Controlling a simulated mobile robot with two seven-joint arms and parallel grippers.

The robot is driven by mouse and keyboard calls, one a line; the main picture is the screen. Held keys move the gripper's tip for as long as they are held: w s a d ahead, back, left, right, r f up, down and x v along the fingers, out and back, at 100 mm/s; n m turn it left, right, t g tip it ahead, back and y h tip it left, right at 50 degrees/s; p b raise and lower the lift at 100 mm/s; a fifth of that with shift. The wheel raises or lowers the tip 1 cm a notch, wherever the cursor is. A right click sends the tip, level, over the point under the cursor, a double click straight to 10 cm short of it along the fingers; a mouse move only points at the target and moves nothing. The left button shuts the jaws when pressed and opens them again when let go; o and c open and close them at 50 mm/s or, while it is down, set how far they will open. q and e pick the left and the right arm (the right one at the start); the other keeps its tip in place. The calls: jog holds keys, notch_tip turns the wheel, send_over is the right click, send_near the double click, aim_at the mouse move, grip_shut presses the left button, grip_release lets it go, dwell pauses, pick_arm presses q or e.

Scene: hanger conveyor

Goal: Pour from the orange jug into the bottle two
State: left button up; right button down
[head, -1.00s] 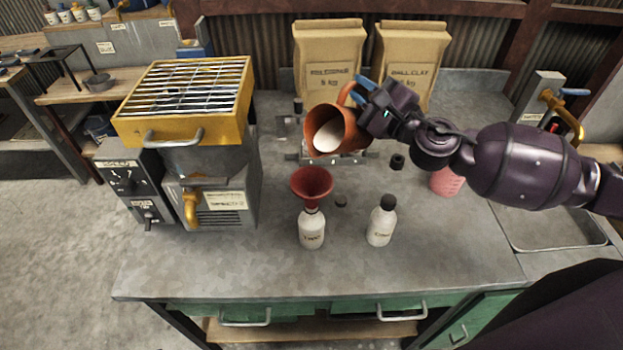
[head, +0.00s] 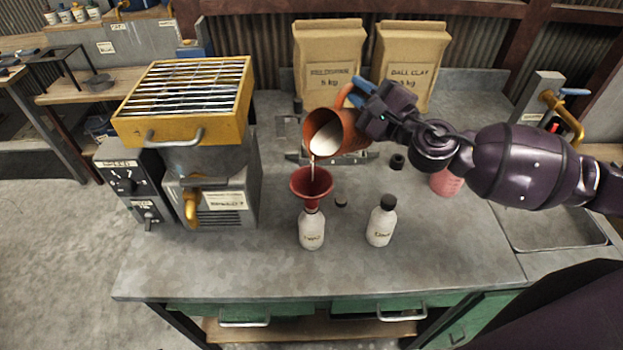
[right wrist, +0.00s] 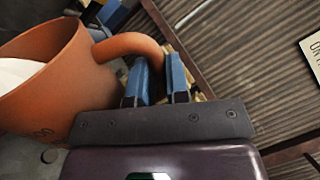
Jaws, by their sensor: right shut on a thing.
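The orange jug (head: 349,131) is tilted to the left above the red funnel, with pale liquid inside. A thin stream runs from its lip into the red funnel (head: 311,184). The funnel sits in the neck of a white bottle (head: 312,231) whose label seems to read "two". My right gripper (head: 361,90) is shut on the jug's handle. In the right wrist view the blue fingers (right wrist: 157,80) close on the handle of the jug (right wrist: 62,85). My left gripper is not in view.
A capped white bottle (head: 381,222) stands right of the funnel bottle, with a small dark cap (head: 341,201) between them. A pink beaker (head: 446,181) stands beneath my right arm. A yellow-topped machine (head: 215,190) stands left. The bench front is clear.

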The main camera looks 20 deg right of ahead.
jog(key=shift+s+a+f+n+y, duration=0.15)
jog(key=shift+s+a+n, duration=0.15)
jog(key=shift+a+n, duration=0.4)
jog(key=shift+s+a+n+y, duration=0.15)
jog(key=shift+s+a+n, duration=0.15)
jog(key=shift+n, duration=0.6)
dwell(1.3)
dwell(0.5)
jog(key=d+m, duration=0.1)
jog(key=m, duration=0.1)
jog(key=w+d+m+h, duration=0.1)
jog(key=m, duration=0.1)
jog(key=w+d+m, duration=0.1)
jog(key=m, duration=0.1)
jog(key=shift+d, duration=0.25)
jog(key=m, duration=0.2)
jog(key=d+f+m+h, duration=0.1)
jog(key=f+m, duration=0.1)
jog(key=m, duration=0.1)
jog(key=shift+w+d+f+m+h, duration=0.2)
jog(key=shift+w+m+h, duration=0.1)
jog(key=shift+w, duration=0.1)
jog(key=shift+a+f, duration=0.1)
